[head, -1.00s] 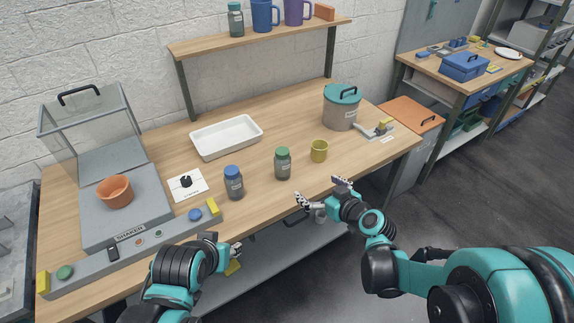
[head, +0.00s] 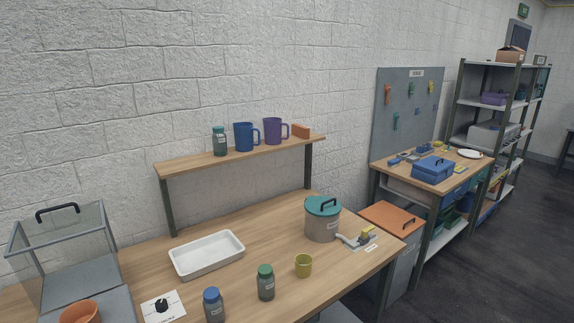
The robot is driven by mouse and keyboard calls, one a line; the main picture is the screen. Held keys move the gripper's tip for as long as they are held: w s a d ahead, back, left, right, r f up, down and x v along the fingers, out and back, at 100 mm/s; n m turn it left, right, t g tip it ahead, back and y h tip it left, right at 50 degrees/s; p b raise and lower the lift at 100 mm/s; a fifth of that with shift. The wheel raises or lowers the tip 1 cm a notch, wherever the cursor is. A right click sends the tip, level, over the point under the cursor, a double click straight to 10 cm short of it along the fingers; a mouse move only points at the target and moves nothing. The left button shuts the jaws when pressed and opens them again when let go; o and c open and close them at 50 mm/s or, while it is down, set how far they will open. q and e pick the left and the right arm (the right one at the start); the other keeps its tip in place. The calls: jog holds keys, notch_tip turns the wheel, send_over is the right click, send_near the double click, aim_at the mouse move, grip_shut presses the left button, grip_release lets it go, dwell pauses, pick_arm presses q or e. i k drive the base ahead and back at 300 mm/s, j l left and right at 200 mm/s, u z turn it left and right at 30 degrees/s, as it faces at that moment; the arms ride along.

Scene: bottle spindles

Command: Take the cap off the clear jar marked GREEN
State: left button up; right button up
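A clear jar with a green cap (head: 265,283) stands upright on the workbench, with a small label too small to read. To its left, a similar jar with a blue cap (head: 214,306) stands near the bottom edge of the view. A third jar with a dark green cap (head: 220,141) stands on the raised shelf beside the mugs; I cannot read a label on it. All caps are on their jars. Neither of my grippers shows in the head view now.
A shaker with a clear guard (head: 62,242) and an orange pot (head: 80,313) stand left. The shelf (head: 262,151) overhangs the back.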

aim_at(265, 287)
jog(key=i+l+u, duration=0.2)
jog(key=l+u, duration=0.2)
jog(key=l, duration=0.15)
jog(key=i+l+u, duration=0.15)
jog(key=l+u, duration=0.25)
jog(key=l, duration=0.2)
jog(key=l+u, duration=0.4)
jog(key=l, duration=0.2)
